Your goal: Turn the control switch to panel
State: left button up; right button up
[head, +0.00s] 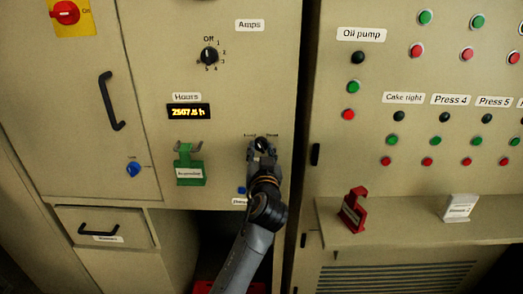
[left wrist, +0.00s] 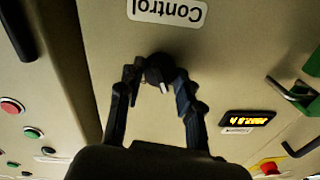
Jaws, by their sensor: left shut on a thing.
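The control switch (head: 261,144) is a small black knob on the beige cabinet door, with small lettering above it that is hard to read. In the left wrist view the knob (left wrist: 157,70) shows upside down, near the white Control label (left wrist: 167,11). A white mark on the knob points down and slightly right in that view. My left gripper (head: 262,152) reaches up from below, its two fingers shut on the knob, one on each side. The gripper (left wrist: 158,78) hides part of the door below the switch. My right gripper is not in view.
Left of the switch are a green holder (head: 190,168), an hours display (head: 188,111) and an Amps knob (head: 209,55). A right-hand panel carries several buttons above a ledge (head: 400,225) with a red holder (head: 352,210) and a white tag (head: 458,207).

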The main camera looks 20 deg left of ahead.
pick_arm(q)
jog(key=m, duration=0.3)
jog(key=shift+p, duration=0.3)
jog(key=m+p, duration=0.1)
jog(key=m, duration=0.2)
jog(key=shift+r+m+t, duration=0.15)
jog(key=shift+m+t, duration=0.15)
jog(key=shift+m, duration=0.1)
jog(key=m+p, duration=0.2)
jog(key=m, duration=0.2)
jog(key=shift+a+m+h, duration=0.1)
jog(key=shift+m+h, duration=0.3)
jog(key=shift+m+p, duration=0.85)
jog(key=shift+m, duration=0.65)
jog(key=o, duration=1.1)
jog(key=shift+o, duration=0.2)
